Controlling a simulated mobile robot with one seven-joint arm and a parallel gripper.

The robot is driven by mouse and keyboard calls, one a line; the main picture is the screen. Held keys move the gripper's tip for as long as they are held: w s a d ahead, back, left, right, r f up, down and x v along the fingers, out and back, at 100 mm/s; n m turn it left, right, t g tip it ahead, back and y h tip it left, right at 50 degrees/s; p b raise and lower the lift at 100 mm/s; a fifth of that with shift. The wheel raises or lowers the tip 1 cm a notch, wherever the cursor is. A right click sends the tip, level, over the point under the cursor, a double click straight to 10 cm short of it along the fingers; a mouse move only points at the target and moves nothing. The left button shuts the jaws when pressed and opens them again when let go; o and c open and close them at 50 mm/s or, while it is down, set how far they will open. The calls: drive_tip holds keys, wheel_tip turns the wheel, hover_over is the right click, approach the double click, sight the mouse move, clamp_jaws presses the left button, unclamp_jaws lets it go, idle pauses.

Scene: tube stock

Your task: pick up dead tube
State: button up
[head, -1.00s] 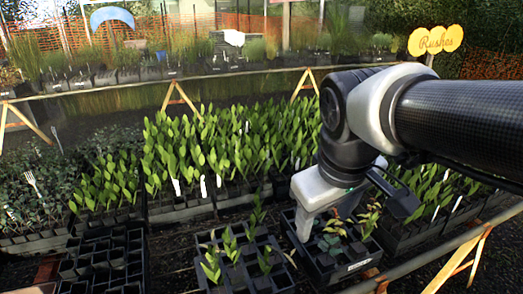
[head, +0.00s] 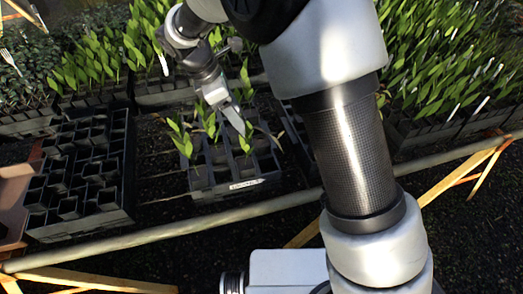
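A black tube tray (head: 213,190) stands near the middle, with a white label on its front edge. A few green seedlings (head: 181,136) grow in it, and several of its cells look empty or bare. A thin brownish leaf (head: 270,134) shows at its right side; I cannot tell for certain which tube is dead. My gripper (head: 236,122) points down over the back part of this tray, among the seedlings. One pale finger shows; the other is hidden, so its opening cannot be read. I see nothing clearly held.
An empty black cell tray (head: 92,218) stands to the left, beside a brown container (head: 12,205) at the edge. Dense green seedlings (head: 440,60) fill trays behind and right. A rail (head: 170,233) runs along the bench front. My arm hides the tray area right of centre.

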drive_tip(key=b, duration=0.1)
hover_over(259, 141)
drive_tip(key=s+a, duration=0.1)
drive_tip(key=a, duration=0.2)
wheel_tip(259, 141, down, 7)
drive_tip(key=shift+d+r, duration=0.15)
drive_tip(key=shift+r, duration=0.05)
drive_tip(key=shift+d+b+x, duration=0.1)
drive_tip(key=shift+b+x, duration=0.2)
drive_tip(key=shift+x, duration=1.05)
drive_tip(key=shift+d+b+x, duration=0.15)
drive_tip(key=shift+b+x, duration=0.15)
drive_tip(key=shift+x, duration=1.1)
drive_tip(key=shift+w+a+r, duration=0.1)
drive_tip(key=shift+w+r, duration=0.05)
drive_tip(key=shift+r, duration=0.05)
drive_tip(key=shift+c, duration=0.3)
clamp_jaws()
